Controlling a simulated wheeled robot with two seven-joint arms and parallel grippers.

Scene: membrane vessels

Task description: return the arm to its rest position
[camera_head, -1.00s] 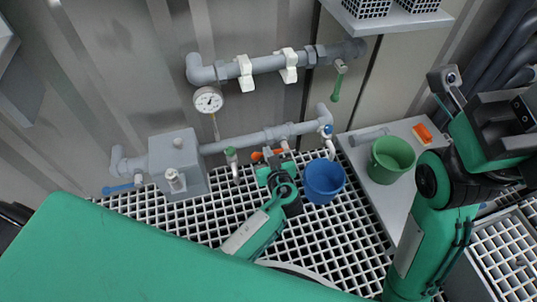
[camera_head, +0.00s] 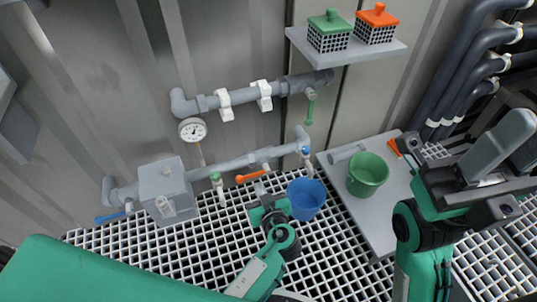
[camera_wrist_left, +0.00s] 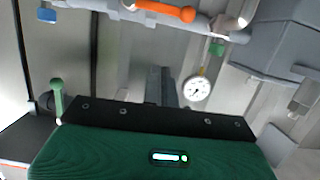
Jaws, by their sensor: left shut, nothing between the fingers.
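My left arm is green and comes in from the lower left in the head view. Its gripper (camera_head: 264,200) is shut and empty, just left of the blue bucket (camera_head: 306,200) and below the orange valve handle (camera_head: 250,177). In the left wrist view the shut dark fingers (camera_wrist_left: 162,88) show beyond the green gripper body, with the orange handle (camera_wrist_left: 167,11) apart from them. My right arm stands folded up at the right of the head view, with its grey end (camera_head: 500,145) raised. I cannot make out its fingers.
Wall pipes carry a gauge (camera_head: 192,130) and a grey box (camera_head: 167,187). A green bucket (camera_head: 367,174) stands on a grey platform (camera_head: 378,222). A shelf (camera_head: 345,52) holds two lidded baskets. White floor grating (camera_head: 330,255) is open below the blue bucket.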

